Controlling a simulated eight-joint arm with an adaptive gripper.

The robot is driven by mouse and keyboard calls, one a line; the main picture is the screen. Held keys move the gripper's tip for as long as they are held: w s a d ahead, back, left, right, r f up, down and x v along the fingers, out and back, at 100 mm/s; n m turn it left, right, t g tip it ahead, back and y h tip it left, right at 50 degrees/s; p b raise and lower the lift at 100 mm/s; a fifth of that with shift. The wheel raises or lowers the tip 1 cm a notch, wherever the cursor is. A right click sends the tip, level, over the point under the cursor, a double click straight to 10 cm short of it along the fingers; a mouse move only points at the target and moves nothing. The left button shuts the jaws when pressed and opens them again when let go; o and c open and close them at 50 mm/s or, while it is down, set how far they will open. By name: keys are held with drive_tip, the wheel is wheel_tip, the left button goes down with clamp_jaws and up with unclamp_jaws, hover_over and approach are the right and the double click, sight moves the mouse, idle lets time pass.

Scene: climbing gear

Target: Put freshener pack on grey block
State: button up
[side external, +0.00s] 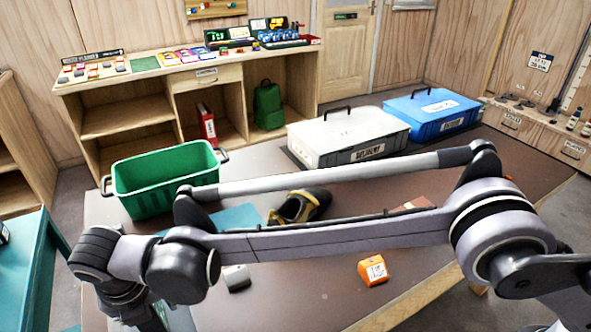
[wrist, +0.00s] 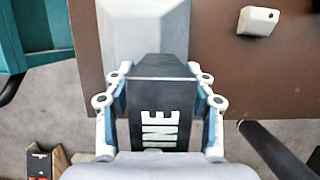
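In the wrist view my gripper (wrist: 160,88) has its fingers on both sides of a dark pack (wrist: 160,110) with white letters "INE", which I take as the freshener pack. In the side view my fingers are out of sight at the lower left.
On the table (side external: 310,290) are an orange block (side external: 373,270), a black and yellow shoe (side external: 300,206), a green crate (side external: 165,180), a grey case (side external: 347,135) and a blue case (side external: 430,110). A teal table (side external: 30,270) stands at left. The table between the two blocks is clear.

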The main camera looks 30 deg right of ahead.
drive_tip(key=shift+r, duration=0.1)
drive_tip(key=v, duration=1.2)
drive_tip(key=w+d+r+m, duration=0.2)
drive_tip(key=d+m, duration=0.3)
drive_tip(key=d, duration=0.5)
drive_tip(key=w+d+r+m+t+y, duration=0.1)
drive_tip(key=w+d+r+m, duration=0.1)
drive_tip(key=d+m, duration=0.6)
drive_tip(key=w+d+r+m, duration=0.2)
drive_tip(key=d+m, duration=0.1)
drive_tip(key=d, duration=0.9)
drive_tip(key=s+d+f+m+t, duration=0.1)
drive_tip(key=s+d+f+m, duration=0.2)
drive_tip(key=d+m, duration=0.3)
drive_tip(key=s+d+f+m+t, duration=0.1)
drive_tip(key=s+d+f+m, duration=0.2)
drive_tip(key=s+d+m, duration=0.3)
drive_tip(key=s+d+f+m+h, duration=0.1)
drive_tip(key=s+d+f+m, duration=0.3)
drive_tip(key=d+m, duration=0.4)
drive_tip(key=s+d, duration=0.1)
drive_tip(key=d, duration=0.2)
drive_tip(key=shift+t, duration=0.4)
